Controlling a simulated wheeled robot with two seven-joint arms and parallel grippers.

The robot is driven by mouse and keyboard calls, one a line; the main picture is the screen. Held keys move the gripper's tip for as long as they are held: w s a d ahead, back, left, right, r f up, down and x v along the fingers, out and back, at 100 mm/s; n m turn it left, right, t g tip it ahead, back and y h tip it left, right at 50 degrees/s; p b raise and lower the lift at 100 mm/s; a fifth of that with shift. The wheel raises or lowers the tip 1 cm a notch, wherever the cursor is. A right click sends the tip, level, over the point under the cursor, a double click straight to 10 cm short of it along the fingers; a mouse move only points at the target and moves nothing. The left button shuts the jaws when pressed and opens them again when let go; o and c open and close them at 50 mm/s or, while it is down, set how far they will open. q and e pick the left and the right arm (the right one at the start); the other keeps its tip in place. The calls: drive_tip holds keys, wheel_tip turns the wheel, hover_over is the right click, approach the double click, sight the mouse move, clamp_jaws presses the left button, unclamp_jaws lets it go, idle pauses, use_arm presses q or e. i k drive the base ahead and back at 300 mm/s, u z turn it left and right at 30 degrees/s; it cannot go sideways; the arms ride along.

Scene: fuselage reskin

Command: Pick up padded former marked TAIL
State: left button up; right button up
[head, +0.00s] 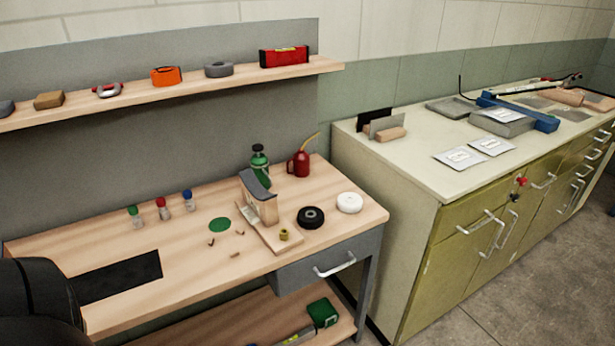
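I cannot read a TAIL marking anywhere in the head view, so I cannot tell which thing is the padded former. A wooden stand with a curved grey top (258,197) is upright on a wooden base on the bench. A small wooden block with thin dark and grey plates by it (391,134) is on the cabinet top. Flat grey pieces (535,102) and tan blocks lie at the cabinet's far end. Neither of my grippers is in view; a black part, probably of my arm, fills the lower left corner.
The bench (185,257) holds small bottles, a green bottle (260,167), a red oil can (301,163), black and white rolls and a dark mat (118,277). White packets (460,158) and a blue bar lie on the green cabinet (425,188). A shelf (190,86) hangs above.

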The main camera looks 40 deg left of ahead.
sight(259, 206)
drive_tip(key=i, duration=0.6)
drive_tip(key=u, duration=1)
